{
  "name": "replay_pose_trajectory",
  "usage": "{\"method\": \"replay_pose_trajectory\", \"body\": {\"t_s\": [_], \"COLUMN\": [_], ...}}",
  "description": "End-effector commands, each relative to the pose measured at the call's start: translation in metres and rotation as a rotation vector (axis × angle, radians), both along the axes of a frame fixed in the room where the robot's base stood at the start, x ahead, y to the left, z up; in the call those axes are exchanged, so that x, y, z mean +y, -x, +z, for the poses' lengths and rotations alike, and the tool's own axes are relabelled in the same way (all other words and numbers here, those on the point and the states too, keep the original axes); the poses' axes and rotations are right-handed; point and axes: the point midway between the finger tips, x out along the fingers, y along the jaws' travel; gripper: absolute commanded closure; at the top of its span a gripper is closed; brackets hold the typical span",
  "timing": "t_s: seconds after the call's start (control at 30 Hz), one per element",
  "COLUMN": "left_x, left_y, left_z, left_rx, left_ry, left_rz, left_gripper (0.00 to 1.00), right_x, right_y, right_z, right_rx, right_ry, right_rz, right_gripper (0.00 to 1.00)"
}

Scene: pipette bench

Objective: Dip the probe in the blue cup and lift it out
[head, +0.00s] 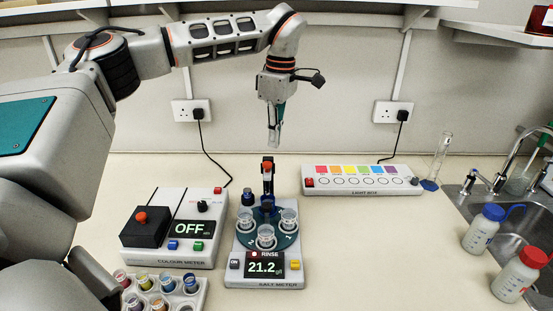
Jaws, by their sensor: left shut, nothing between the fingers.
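The salt meter (263,282) stands in the middle of the bench and its display reads 21.2 beside a red RINSE mark. A dark teal round holder (250,240) on it carries several clear cups, such as the front cup (266,236). I cannot tell which cup is the blue one. A dark upright piece with an orange-red top (267,167), perhaps the probe, stands behind the holder; its lower end is not clear. My left gripper (273,145) is shut and empty, pointing down in the air above that piece and apart from it. My right gripper is not in view.
The colour meter (172,253), reading OFF, stands left of the salt meter, with a vial rack (200,302) in front. A light box (360,191) lies behind right. Capped bottles (483,230) stand by the sink (520,225). The bench right of the salt meter is clear.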

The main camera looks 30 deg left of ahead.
Motion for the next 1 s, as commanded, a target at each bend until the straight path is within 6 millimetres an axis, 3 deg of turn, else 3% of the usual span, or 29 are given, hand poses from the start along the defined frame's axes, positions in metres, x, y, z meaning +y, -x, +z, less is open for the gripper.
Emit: {"method": "replay_pose_trajectory", "body": {"t_s": [0.17, 0.57, 1.0], "left_x": [0.013, 0.013, 0.018], "left_y": [0.001, 0.001, 0.002], "left_z": [0.012, 0.01, -0.037], "left_rx": [-0.008, -0.007, -0.005], "left_ry": [-0.025, -0.025, -0.024], "left_rz": [0.019, 0.018, 0.017], "left_gripper": [1.0, 1.0, 1.0], "right_x": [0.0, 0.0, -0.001], "right_y": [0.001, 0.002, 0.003], "right_z": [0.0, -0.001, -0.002], "right_rx": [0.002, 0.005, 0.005], "right_ry": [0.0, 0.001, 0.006], "right_rz": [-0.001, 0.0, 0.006], "right_gripper": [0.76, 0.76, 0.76]}}
